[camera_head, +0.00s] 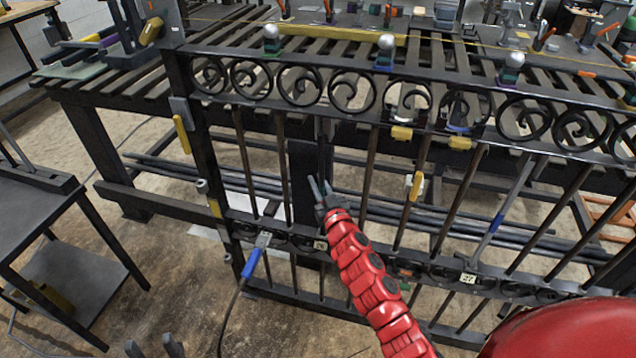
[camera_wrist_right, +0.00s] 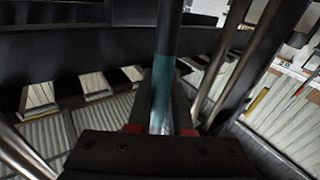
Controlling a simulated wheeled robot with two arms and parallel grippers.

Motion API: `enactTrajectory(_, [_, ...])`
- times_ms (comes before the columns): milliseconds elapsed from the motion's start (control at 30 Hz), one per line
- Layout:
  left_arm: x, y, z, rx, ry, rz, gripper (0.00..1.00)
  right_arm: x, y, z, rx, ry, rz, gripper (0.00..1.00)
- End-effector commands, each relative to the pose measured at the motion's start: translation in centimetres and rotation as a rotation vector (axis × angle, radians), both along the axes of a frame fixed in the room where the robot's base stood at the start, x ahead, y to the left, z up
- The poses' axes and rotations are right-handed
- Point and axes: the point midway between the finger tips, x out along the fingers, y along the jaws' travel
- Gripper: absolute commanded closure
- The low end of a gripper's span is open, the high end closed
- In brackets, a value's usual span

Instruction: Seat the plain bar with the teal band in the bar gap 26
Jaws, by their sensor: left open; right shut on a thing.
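My right gripper (camera_head: 322,190), at the end of the red arm, is in front of the gate's middle. In the right wrist view it is shut on the plain bar with the teal band (camera_wrist_right: 163,75), which runs up between its fingers. In the head view I cannot clearly separate this bar from the dark parts behind. A small pale tag (camera_head: 320,245), too small to read surely, is on the lower scroll rail below the gripper; another tag (camera_head: 467,278) further right seems to read 27. My left gripper (camera_head: 153,348) is open and empty at the bottom left edge, away from the gate.
The dark gate has an upper scroll rail (camera_head: 350,90) and several brown upright bars (camera_head: 460,195) beside the gripper. A blue-handled clamp (camera_head: 251,262) sits on the lower rail. A slatted bench stands behind; a dark side table (camera_head: 45,210) stands left.

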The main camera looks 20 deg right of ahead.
Motion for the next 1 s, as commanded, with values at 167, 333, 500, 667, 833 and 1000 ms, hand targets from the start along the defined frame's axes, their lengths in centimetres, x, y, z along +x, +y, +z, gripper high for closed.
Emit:
enactTrajectory(167, [0.0, 0.0, 0.4, 0.000, 0.000, 0.000, 0.50, 0.1, -0.1, 0.0, 0.003, 0.006, -0.001, 1.00])
enactTrajectory(333, [0.0, 0.0, 0.7, 0.000, 0.000, 0.000, 0.50, 0.3, -0.3, -0.1, 0.007, 0.013, -0.002, 1.00])
enactTrajectory(500, [0.0, 0.0, 1.1, 0.000, 0.000, 0.000, 0.50, 0.4, -0.4, -0.1, 0.009, 0.018, -0.002, 1.00])
enactTrajectory(667, [0.0, 0.0, 1.4, 0.000, 0.000, 0.000, 0.50, 0.6, -0.4, -0.1, 0.011, 0.023, -0.002, 1.00])
enactTrajectory(833, [0.0, 0.0, 1.7, 0.000, 0.000, 0.000, 0.50, 0.7, -0.6, -0.1, 0.015, 0.028, -0.002, 1.00])
enactTrajectory(1000, [0.0, 0.0, 2.0, 0.000, 0.000, 0.000, 0.50, 0.8, -0.7, -0.2, 0.018, 0.034, -0.002, 1.00])
